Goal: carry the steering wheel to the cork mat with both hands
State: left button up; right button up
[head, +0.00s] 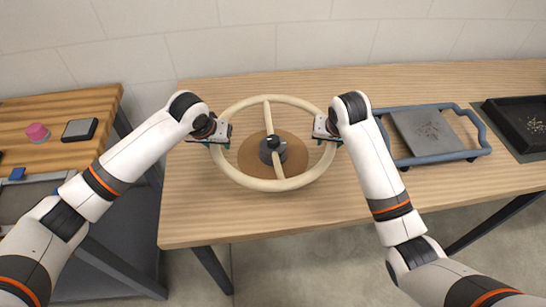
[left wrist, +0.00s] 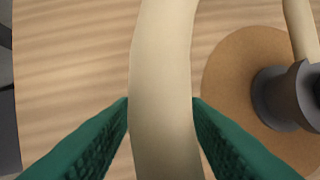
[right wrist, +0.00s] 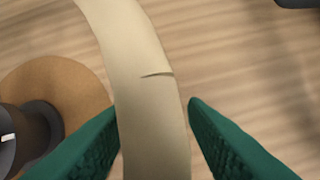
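The cream steering wheel (head: 240,177) has a dark hub (head: 272,151) on a bar across its middle. The hub is over the round brown cork mat (head: 294,166); I cannot tell if it touches. My left gripper (head: 219,143) is at the left of the rim, and in the left wrist view its green fingers press against both sides of the rim (left wrist: 162,80). My right gripper (head: 327,140) is at the right of the rim. In the right wrist view its fingers straddle the rim (right wrist: 150,110), with a thin gap at the right finger.
A blue-framed tray with a grey panel (head: 435,158) and a black tray (head: 520,122) stand on the right of the table (head: 210,215). A side bench (head: 75,102) at left holds a pink item (head: 37,131) and a dark block (head: 80,129). The table's front is clear.

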pick_arm(q)
jog(key=shift+o, duration=0.4)
jog(key=shift+d+r, duration=0.1)
jog(key=shift+d, duration=0.05)
pick_arm(e)
jog(key=shift+o, duration=0.3)
jog(key=shift+a, duration=0.2)
pick_arm(q)
jog(key=shift+r, duration=0.1)
jog(key=shift+s+r, duration=0.15)
jog(key=shift+r, duration=0.15)
pick_arm(e)
jog(key=shift+a, duration=0.1)
jog(key=shift+s+r, duration=0.1)
jog(key=shift+r, duration=0.2)
jog(key=v, duration=1)
jog(key=shift+r, duration=0.3)
jog(key=shift+s+r, duration=0.3)
jog(key=shift+r, duration=0.05)
pick_arm(q)
jog(key=v, duration=1.1)
jog(key=shift+s, duration=0.15)
